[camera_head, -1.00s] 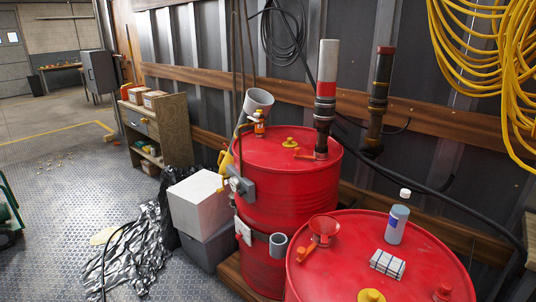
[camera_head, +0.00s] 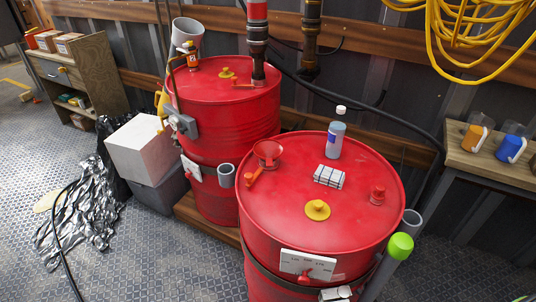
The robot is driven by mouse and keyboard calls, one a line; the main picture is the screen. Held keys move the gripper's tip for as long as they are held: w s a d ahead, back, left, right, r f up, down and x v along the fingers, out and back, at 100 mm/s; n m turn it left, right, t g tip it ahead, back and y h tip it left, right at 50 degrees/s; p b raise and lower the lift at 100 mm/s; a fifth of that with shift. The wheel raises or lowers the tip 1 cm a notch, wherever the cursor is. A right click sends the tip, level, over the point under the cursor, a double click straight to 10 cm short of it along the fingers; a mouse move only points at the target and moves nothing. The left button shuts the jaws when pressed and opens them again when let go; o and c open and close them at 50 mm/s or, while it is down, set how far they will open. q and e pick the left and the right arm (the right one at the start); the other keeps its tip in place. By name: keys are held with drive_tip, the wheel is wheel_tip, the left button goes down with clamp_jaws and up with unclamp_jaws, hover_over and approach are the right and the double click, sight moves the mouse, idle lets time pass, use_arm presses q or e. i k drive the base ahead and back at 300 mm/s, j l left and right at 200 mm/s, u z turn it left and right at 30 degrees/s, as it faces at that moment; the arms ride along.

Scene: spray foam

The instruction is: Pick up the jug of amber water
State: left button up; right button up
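An amber-orange jug (camera_head: 473,138) with a pale handle stands on a wooden-topped bench at the right of the head view. It looks like the jug of amber water, though its contents are too small to make out. A similar blue jug (camera_head: 511,148) stands to its right, apart from it. Neither of my grippers is in view.
The wooden bench (camera_head: 490,169) stands against the corrugated wall. Two red drums (camera_head: 325,225) (camera_head: 240,115) fill the middle. Yellow hose (camera_head: 465,50) hangs above.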

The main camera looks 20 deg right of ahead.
sight(481, 126)
drive_tip(key=z, duration=2)
